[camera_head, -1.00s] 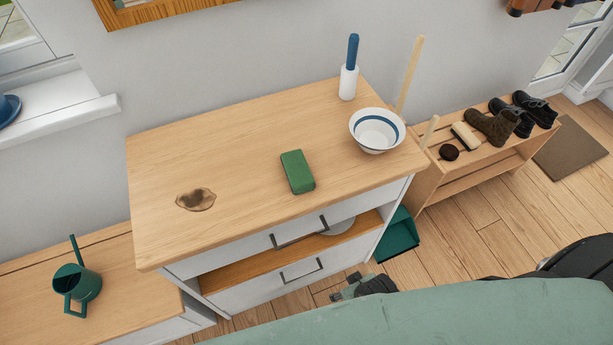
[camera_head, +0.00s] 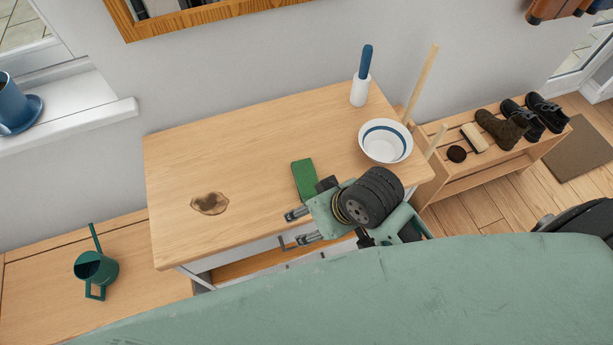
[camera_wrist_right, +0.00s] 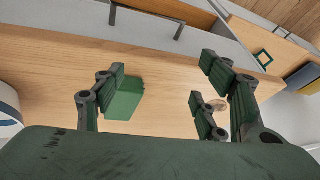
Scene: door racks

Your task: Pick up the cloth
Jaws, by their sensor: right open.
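The only cloth-like thing in view is a thick green block (camera_head: 303,179), lying flat on the wooden dresser top (camera_head: 250,130). My right gripper (camera_head: 294,228) is open and empty over the front edge of the dresser, nearer to me than the green block. In the right wrist view the green block (camera_wrist_right: 127,97) shows beside and partly behind the left finger of the open right gripper (camera_wrist_right: 165,88). Contact cannot be told. My left gripper is not in view.
A brown stain (camera_head: 209,203) lies left on the dresser top. A white bowl (camera_head: 385,141) and a blue-handled brush in a white holder (camera_head: 361,80) stand at the right. A green watering can (camera_head: 96,268) is on a lower bench. A wooden shoe rack (camera_head: 470,172) stands further right.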

